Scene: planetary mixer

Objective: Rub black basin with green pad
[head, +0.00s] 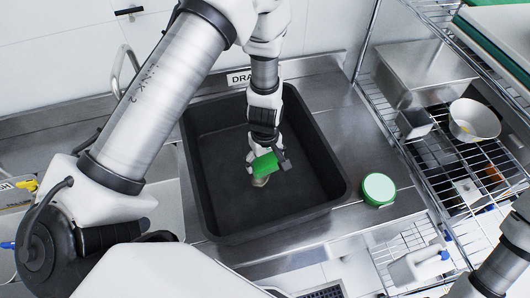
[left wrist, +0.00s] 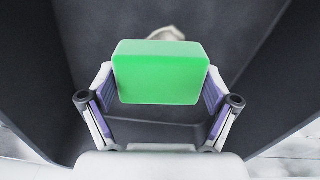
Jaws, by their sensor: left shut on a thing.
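The black basin (head: 317,150) stands on the steel counter in the middle of the head view. My left gripper (head: 262,165) reaches down into it and is shut on the green pad (head: 264,163). In the left wrist view the green pad (left wrist: 160,72) is held between the two fingers of the left gripper (left wrist: 160,100), with the dark basin (left wrist: 270,65) around it. A small pale patch (left wrist: 166,33) shows on the basin floor just beyond the pad. I cannot tell whether the pad touches the floor. My right gripper is not in view; only part of that arm shows at the lower right.
A wire rack (head: 470,165) at the right holds a steel bin (head: 425,75) and a white bowl (head: 474,120). A faucet (head: 122,70) rises behind my left arm. Counter right of the basin is partly free.

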